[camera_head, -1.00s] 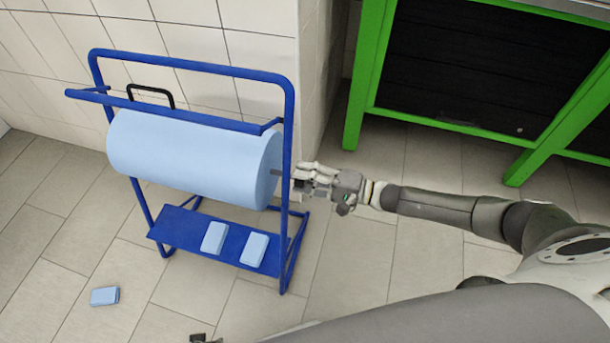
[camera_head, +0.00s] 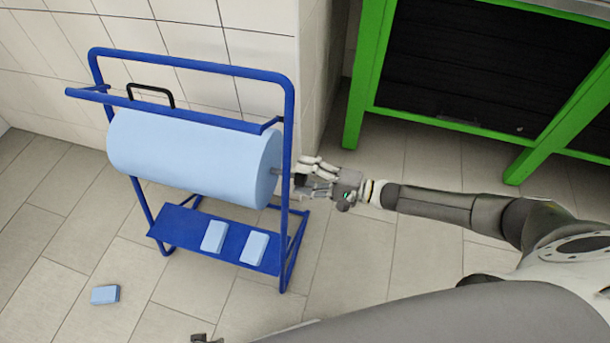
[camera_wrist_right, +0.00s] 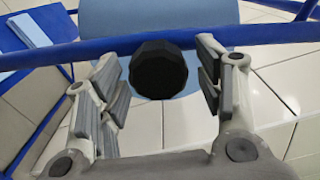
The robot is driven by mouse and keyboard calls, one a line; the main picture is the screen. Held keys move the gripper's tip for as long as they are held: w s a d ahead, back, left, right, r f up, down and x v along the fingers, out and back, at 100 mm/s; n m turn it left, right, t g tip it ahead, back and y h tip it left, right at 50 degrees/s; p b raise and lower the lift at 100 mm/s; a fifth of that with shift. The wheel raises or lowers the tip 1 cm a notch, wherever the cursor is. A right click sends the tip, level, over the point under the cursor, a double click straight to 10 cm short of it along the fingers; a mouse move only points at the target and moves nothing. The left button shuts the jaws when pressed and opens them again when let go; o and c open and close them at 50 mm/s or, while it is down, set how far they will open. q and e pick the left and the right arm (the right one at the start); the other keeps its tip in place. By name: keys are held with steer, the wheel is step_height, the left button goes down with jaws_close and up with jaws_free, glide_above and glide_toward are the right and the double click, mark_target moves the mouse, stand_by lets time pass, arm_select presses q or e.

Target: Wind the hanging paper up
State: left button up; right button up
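The light blue paper roll (camera_head: 195,157) lies level in a blue stand (camera_head: 289,130), and the paper looks wound around it. No loose hanging sheet can be made out. A black faceted knob (camera_wrist_right: 158,70) is at the roll's right end, outside the blue post. My right gripper (camera_head: 305,177) is beside that end. In the right wrist view, its open fingers (camera_wrist_right: 160,85) are on either side of the knob, with gaps visible on both sides. A small dark part at the bottom edge of the head view may be my left gripper (camera_head: 205,339); its fingers are not clear.
Two light blue packs (camera_head: 214,237) lie on the stand's lower shelf (camera_head: 180,228). Another pack (camera_head: 105,294) lies on the tiled floor at left. A tiled wall (camera_head: 250,60) is behind the stand. A green-framed cabinet (camera_head: 360,90) stands at the back right.

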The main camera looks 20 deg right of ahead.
steer(key=shift+s, duration=0.1)
steer(key=v, duration=1.2)
